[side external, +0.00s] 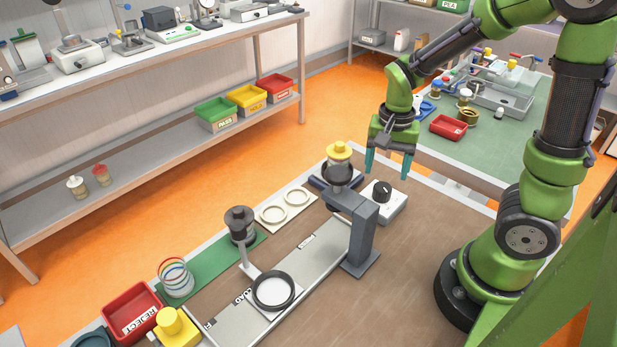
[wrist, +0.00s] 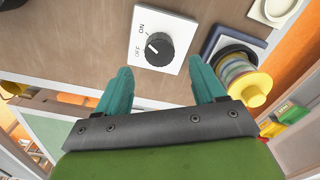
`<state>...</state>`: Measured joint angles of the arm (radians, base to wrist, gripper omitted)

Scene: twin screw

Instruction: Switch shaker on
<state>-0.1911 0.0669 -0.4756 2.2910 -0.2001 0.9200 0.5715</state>
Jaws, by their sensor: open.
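A white switch box (side external: 390,208) with a black rotary knob (side external: 382,190) stands on the brown bench near its back edge. In the wrist view, the box shows the labels ON and OFF beside the knob (wrist: 158,49). A small pale mark on the knob lies on the label side; I cannot tell exactly which label it points to. My gripper (side external: 388,172) is open and empty, its teal fingers pointing down above the box. In the wrist view, the fingertips (wrist: 160,72) lie apart, short of the knob. A yellow-topped stack (side external: 339,162), possibly the shaker, stands left of the box.
A grey post with an arm (side external: 362,232) stands just left of the switch box, in front of the stack. A red REJECT tray (side external: 132,309) and a black ring (side external: 274,290) are front left. The brown bench (side external: 420,240) right of the post is clear.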

